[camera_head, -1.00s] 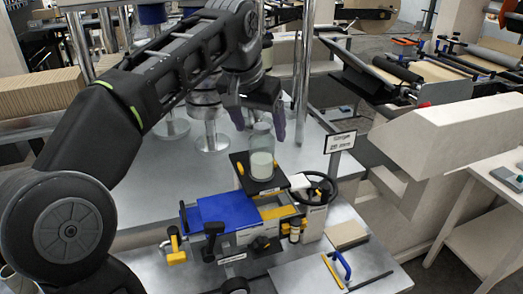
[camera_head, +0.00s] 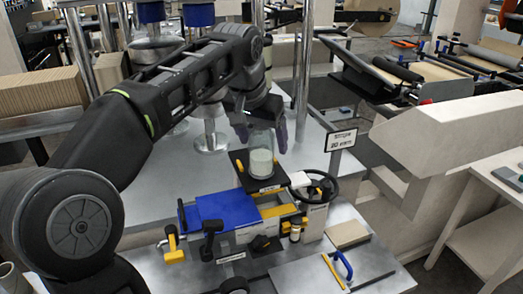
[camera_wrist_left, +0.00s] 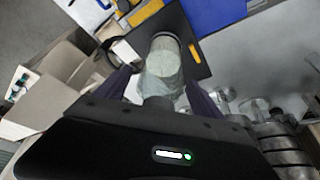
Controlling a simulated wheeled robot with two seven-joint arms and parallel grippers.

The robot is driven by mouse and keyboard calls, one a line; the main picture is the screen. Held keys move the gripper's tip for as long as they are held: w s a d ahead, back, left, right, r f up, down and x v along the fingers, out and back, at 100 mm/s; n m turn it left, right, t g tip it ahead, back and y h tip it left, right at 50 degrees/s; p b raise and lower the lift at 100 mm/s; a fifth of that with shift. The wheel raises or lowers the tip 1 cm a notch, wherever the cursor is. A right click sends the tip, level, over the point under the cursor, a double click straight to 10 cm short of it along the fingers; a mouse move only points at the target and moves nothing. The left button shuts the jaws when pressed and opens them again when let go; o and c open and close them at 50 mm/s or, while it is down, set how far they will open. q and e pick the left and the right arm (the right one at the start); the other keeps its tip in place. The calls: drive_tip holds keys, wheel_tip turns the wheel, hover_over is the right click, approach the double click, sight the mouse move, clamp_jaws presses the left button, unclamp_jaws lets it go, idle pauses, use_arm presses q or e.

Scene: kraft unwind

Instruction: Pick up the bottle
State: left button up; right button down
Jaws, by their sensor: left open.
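The bottle (camera_head: 262,160) is a clear cylinder with pale contents. It stands upright on a small black platform (camera_head: 241,164) of the blue and yellow device. My left gripper (camera_head: 262,138) is open at the upper part of the bottle, with one dark finger on each side. In the left wrist view the bottle (camera_wrist_left: 163,62) lies between the two spread fingers of the left gripper (camera_wrist_left: 162,92). Contact between fingers and bottle cannot be made out. My right gripper is not in view.
A black handwheel (camera_head: 322,187) and a small sign (camera_head: 341,140) stand right of the platform. A blue plate (camera_head: 227,208) is in front. Metal posts (camera_head: 303,70) rise behind. A tan block (camera_head: 347,234) and a blue-handled tool (camera_head: 342,264) lie on the front right bench.

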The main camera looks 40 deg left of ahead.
use_arm(q)
drive_tip(key=shift+x, duration=1.15)
drive_tip(key=shift+c, duration=0.5)
drive_tip(key=shift+r, duration=0.1)
clamp_jaws()
